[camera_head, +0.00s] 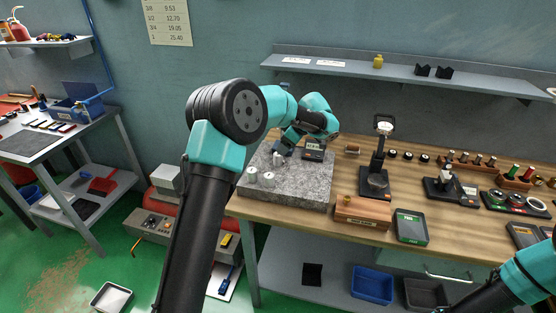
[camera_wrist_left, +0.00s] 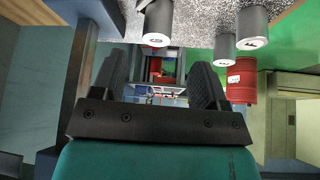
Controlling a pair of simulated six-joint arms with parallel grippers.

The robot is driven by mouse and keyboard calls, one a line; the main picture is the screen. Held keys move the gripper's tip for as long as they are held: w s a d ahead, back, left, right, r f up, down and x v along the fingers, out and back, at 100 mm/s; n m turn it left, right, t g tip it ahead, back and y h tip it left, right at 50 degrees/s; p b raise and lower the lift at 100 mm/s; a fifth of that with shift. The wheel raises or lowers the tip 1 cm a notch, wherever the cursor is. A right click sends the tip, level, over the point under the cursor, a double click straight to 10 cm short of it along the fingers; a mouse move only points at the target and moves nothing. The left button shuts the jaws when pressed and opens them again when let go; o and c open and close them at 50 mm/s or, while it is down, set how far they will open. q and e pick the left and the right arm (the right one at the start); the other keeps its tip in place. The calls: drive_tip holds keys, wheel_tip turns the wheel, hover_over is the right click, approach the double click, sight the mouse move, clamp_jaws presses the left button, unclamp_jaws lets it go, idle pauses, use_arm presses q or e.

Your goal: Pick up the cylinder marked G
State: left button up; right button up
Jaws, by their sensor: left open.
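Three grey metal cylinders stand on the speckled granite slab (camera_head: 310,186). One cylinder (camera_head: 278,161) is right by my left gripper (camera_head: 281,152); two others (camera_head: 251,174) (camera_head: 268,180) stand nearer the slab's front left. In the left wrist view the lone cylinder (camera_wrist_left: 157,22) has a round mark that looks like G, beyond my open, empty fingers (camera_wrist_left: 162,65) and roughly in line with the gap between them. A second cylinder (camera_wrist_left: 253,35) there seems marked F; the mark on the third (camera_wrist_left: 224,49) is unclear. My right gripper is outside the head view; only its arm shows, bottom right.
A small dark gauge box (camera_head: 313,151) sits on the slab just right of my left gripper. A wooden box (camera_head: 363,211), a green-edged device (camera_head: 411,227) and a dial stand (camera_head: 378,165) are on the bench to the right. A shelf (camera_head: 420,78) runs above.

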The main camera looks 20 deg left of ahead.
sight(278, 159)
use_arm(q)
drive_tip(key=shift+x, duration=0.85)
drive_tip(key=shift+x, duration=2.65)
drive_tip(key=shift+w+a+r, duration=0.1)
drive_tip(key=shift+w, duration=0.05)
drive_tip(key=c, duration=1.1)
